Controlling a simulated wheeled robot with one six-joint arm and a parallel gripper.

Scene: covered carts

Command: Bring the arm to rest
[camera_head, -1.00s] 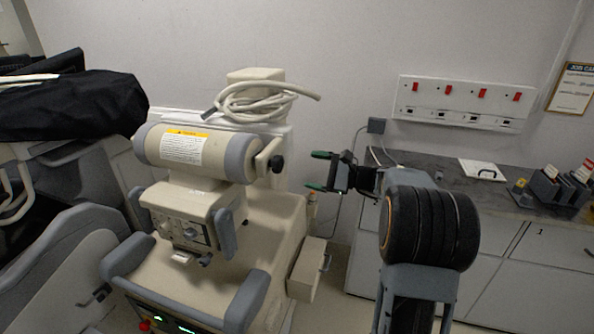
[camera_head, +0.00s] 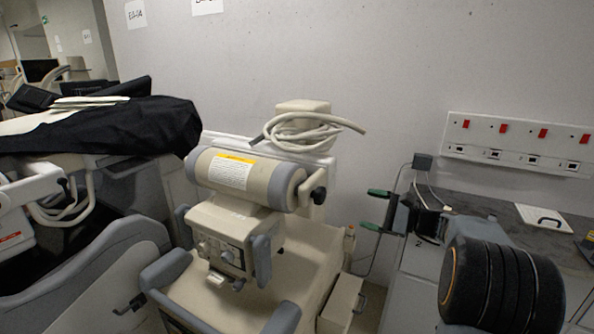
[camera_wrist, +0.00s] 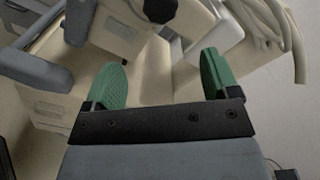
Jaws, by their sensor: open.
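My gripper (camera_head: 374,209) has two green-tipped fingers and is at the right of the head view. It points left, toward the beige machine. In the wrist view my gripper (camera_wrist: 162,80) shows its fingers wide apart with nothing between them. Beyond the fingertips is the cream body of the medical cart (camera_head: 305,262), which also fills much of the wrist view (camera_wrist: 150,72). The fingers appear apart from the cart. My dark arm link stands at the lower right of the head view.
A coiled hose (camera_head: 305,132) lies on top of the cart. A black cover (camera_head: 120,125) drapes a cart at the left. A grey counter (camera_head: 485,206) with a white clipboard (camera_head: 543,218) stands at the right, below a socket panel (camera_head: 515,143) with red switches. An open drawer-like box (camera_head: 342,303) sticks out low.

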